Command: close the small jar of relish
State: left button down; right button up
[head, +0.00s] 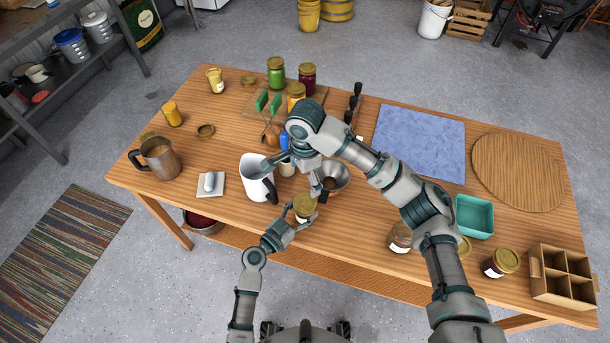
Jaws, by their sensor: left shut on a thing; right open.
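My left gripper (292,222) is shut on a small jar (303,208) with a gold-coloured top and a pale label, held upright near the table's front edge. Whether that top is a seated lid or the jar's contents is too small to tell. My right gripper (323,187) is open, just above and to the right of this jar, in front of a metal funnel or bowl (335,175).
A white pitcher (254,178) stands close left of the grippers. A metal mug (160,158), a green jar (275,72), a dark red jar (307,75), a teal bin (474,216) and a wooden divided crate (560,276) stand around. The blue mat (420,135) is clear.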

pick_arm(q)
jog(key=shift+f, duration=0.1)
jog(key=shift+c, duration=0.6)
grip_release()
jog(key=shift+a, duration=0.1)
jog(key=v, duration=1.2)
jog(key=shift+w, duration=0.15)
